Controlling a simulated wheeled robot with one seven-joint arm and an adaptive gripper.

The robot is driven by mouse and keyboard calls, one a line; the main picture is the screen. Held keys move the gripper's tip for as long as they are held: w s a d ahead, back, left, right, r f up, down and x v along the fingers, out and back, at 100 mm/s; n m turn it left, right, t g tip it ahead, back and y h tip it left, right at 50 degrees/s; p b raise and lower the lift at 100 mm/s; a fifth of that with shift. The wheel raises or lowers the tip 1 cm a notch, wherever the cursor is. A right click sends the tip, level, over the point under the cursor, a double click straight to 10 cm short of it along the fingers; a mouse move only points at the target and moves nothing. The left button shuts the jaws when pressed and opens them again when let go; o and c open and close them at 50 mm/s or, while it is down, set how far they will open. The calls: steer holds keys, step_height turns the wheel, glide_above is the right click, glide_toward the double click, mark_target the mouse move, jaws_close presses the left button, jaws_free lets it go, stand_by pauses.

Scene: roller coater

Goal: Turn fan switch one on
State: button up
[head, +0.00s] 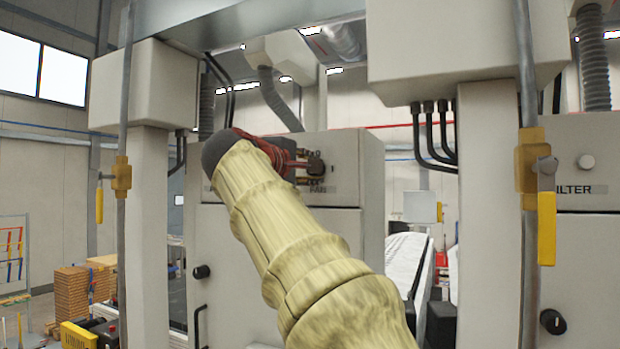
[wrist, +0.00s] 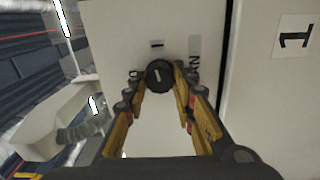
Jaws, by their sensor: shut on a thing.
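The fan switch is a dark round knob (wrist: 158,77) on a pale cabinet panel, ahead of my gripper in the wrist view. A short light line on the knob runs upright in that picture, roughly in line with a dash mark above it on the panel. A sideways FAN label (wrist: 194,60) is to its right. My gripper (wrist: 157,80) is shut on the knob, one finger on each side. In the head view, the knob (head: 317,168) sits above the FAN label (head: 318,189), partly hidden by my gripper (head: 305,167).
A plate marked 1 (wrist: 294,38) is on the pale surface at the right of the wrist view. In the head view, grey pipes with yellow-handled valves (head: 546,228) stand left and right. A cabinet labelled FILTER (head: 590,280) is at the right. A white conveyor (head: 405,262) lies behind.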

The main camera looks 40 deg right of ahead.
steer(key=shift+f+m+b, duration=0.1)
steer(key=shift+m+b, duration=0.35)
steer(key=shift+m, duration=0.55)
steer(key=o, duration=1.2)
steer(key=shift+c, duration=0.2)
steer(key=v, duration=1.2)
